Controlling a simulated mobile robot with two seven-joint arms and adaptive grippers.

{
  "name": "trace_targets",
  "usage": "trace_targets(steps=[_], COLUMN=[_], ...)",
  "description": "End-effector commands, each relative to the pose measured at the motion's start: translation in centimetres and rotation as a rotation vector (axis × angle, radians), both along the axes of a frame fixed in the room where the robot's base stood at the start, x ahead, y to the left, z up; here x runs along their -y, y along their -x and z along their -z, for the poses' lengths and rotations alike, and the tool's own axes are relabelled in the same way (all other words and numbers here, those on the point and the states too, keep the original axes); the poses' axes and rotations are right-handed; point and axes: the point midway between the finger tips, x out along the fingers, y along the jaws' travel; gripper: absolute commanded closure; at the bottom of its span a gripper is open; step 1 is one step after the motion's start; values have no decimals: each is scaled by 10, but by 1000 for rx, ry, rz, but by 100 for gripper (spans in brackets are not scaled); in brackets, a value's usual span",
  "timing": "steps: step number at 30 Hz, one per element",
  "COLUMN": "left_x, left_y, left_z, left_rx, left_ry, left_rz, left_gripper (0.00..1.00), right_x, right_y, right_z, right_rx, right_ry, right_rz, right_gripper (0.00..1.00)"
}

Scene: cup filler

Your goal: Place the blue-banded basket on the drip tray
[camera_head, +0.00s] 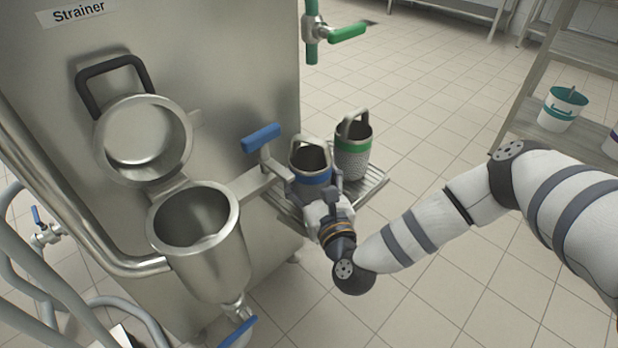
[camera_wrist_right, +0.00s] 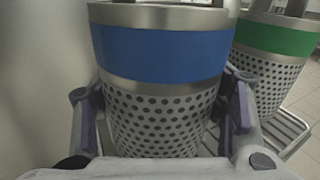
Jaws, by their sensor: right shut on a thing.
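The blue-banded basket (camera_head: 310,172) is at the drip tray in the head view, left of the green-banded basket. In the right wrist view the blue-banded basket (camera_wrist_right: 160,60) fills the middle, upright, with perforated sides. My right gripper (camera_head: 322,197) is shut on it, one finger on each side in the wrist view (camera_wrist_right: 165,115). The drip tray (camera_head: 373,188) is a slatted metal shelf on the machine's side; its slats also show in the wrist view (camera_wrist_right: 288,135). Whether the basket's base touches the tray is hidden. My left gripper is not in view.
The green-banded basket (camera_head: 353,148) stands on the tray close to the right; it also shows in the wrist view (camera_wrist_right: 270,65). A blue-handled valve (camera_head: 262,138) is just left of the held basket. The open strainer pot (camera_head: 195,230) with its raised lid (camera_head: 143,140) is further left.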

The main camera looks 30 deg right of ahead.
Motion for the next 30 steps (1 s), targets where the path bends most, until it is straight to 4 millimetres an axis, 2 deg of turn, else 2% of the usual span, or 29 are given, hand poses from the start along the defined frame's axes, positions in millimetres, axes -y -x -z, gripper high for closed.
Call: trace_targets(steps=[7,8,9,10,18,21,23,30], left_x=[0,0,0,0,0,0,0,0], left_y=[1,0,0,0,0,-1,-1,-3], left_z=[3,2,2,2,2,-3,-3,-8], left_rx=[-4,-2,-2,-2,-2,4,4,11], left_ry=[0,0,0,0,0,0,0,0], left_rz=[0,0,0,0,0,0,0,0], left_gripper=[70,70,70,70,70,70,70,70], right_x=[0,0,0,0,0,0,-2,-12], right_y=[0,0,0,0,0,1,12,77], right_z=[3,2,2,2,1,-5,-2,-2], right_rx=[1,0,1,1,1,2,-2,-3], right_ry=[0,0,0,0,1,0,1,-1], right_rz=[0,0,0,0,0,0,-1,-1], right_gripper=[81,28,19,14,14,14,14,14])
